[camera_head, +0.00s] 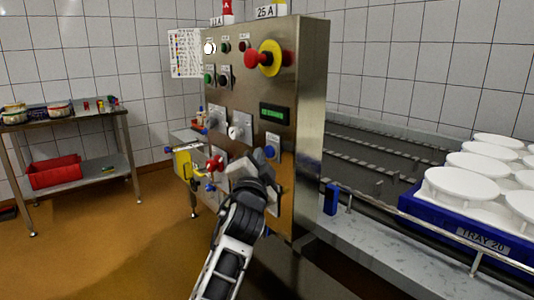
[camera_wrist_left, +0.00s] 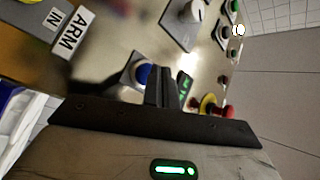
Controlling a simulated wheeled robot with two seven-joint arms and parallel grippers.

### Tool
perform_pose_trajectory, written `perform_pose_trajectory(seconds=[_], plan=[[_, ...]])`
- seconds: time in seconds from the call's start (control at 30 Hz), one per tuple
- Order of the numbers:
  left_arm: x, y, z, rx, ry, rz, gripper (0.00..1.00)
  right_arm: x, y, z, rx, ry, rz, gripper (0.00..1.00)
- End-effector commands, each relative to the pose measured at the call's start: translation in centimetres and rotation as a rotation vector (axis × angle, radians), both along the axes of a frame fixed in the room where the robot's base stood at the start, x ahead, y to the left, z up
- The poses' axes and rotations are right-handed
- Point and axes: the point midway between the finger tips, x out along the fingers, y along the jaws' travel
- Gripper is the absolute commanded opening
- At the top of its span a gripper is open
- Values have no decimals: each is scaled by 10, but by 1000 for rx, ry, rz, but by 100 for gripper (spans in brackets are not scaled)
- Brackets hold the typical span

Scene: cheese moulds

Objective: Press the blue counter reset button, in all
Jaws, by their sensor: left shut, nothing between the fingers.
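The blue counter reset button (camera_head: 270,151) sits on a light plate under the green display (camera_head: 275,113) on the steel control panel. In the left wrist view the blue button (camera_wrist_left: 143,74) is right beside my fingertips, partly covered by them. My left gripper (camera_head: 259,160) is shut and empty, its tip close to the panel just below and left of the button. The shut fingers also show in the left wrist view (camera_wrist_left: 158,76). I cannot tell whether they touch the button or whether it is pushed in. My right gripper is not in view.
A red emergency knob on a yellow ring (camera_head: 267,58) sticks out above. Dials, a red valve handle (camera_head: 214,164) and smaller buttons surround my gripper. A blue tray (camera_head: 420,208) of white moulds is on the conveyor at right. A table (camera_head: 75,115) stands at left.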

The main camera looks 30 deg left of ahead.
Motion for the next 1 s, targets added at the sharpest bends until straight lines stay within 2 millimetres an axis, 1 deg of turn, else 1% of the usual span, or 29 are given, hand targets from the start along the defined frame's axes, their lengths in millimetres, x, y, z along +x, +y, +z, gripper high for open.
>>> perform_pose_trajectory(seconds=[0.37,1.0], plan=[[1,0,0,-1,-1,-1,0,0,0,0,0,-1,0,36],[8,-4,0,-1,-1,-1,0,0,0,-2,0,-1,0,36]])
